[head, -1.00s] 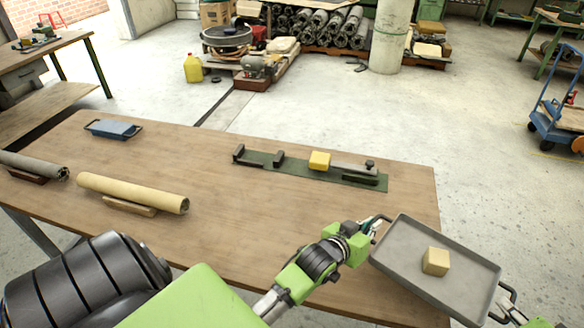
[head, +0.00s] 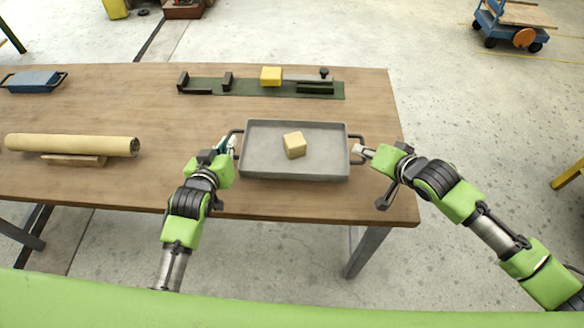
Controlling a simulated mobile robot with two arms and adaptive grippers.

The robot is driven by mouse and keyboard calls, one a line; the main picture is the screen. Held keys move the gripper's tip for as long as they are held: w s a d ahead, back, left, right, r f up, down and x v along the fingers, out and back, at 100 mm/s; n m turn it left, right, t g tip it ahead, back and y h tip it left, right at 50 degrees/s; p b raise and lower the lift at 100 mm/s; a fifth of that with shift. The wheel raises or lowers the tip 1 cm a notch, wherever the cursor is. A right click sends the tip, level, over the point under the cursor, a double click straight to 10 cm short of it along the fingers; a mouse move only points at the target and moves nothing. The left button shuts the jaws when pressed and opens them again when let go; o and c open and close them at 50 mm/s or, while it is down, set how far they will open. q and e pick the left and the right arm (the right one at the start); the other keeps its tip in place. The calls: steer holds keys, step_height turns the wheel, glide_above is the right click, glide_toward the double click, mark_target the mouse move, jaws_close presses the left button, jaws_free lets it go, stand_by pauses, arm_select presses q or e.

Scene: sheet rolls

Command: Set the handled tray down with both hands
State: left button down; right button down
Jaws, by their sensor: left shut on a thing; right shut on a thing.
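The grey handled tray (head: 265,168) is over the right part of the wooden table, near its front edge. It looks level, but I cannot tell whether it touches the tabletop. A small tan block (head: 294,145) sits in it near the middle. My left gripper (head: 230,146) is shut on the tray's left handle. My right gripper (head: 362,151) is shut on the tray's right handle (head: 357,138). The fingertips are small and partly hidden by the handles.
Behind the tray, a green fixture (head: 262,88) with a yellow block (head: 271,76) lies on the table (head: 200,122). A tan roll (head: 75,145) rests on a wooden support at left. A blue handled box (head: 35,82) stands at back left. A blue cart (head: 510,25) is on the floor.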

arm_select(q)
steer(key=shift+r, duration=0.25)
arm_select(e)
steer(key=shift+d+r, duration=0.15)
steer(key=shift+r, duration=0.05)
arm_select(q)
steer(key=shift+f, duration=0.15)
arm_select(e)
steer(key=shift+f, duration=0.1)
